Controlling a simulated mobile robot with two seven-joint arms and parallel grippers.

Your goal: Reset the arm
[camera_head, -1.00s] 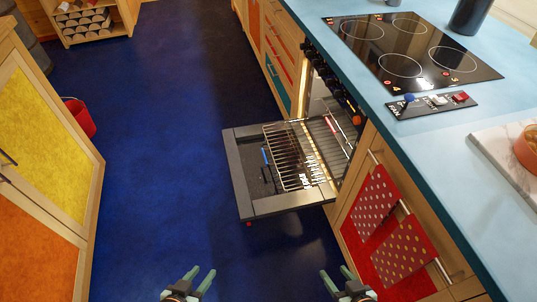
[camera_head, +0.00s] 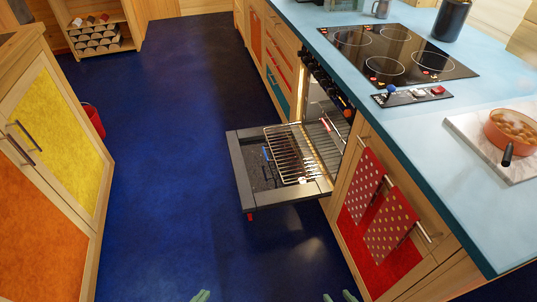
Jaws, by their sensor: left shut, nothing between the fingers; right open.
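My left gripper (camera_head: 201,296) shows only its green fingertips at the bottom edge of the head view, close together and empty. My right gripper (camera_head: 339,296) shows its two green fingertips at the bottom edge to the right, spread apart and empty. The rest of both grippers and both arms is below the picture. Both are over the blue floor, apart from the furniture.
The oven door (camera_head: 240,172) is folded down with a wire rack (camera_head: 290,150) above it. The blue counter (camera_head: 415,160) holds a cooktop (camera_head: 350,55) and an orange pot (camera_head: 512,130). Yellow and orange cabinets stand left, near a red bucket (camera_head: 94,120). The floor (camera_head: 170,170) between is clear.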

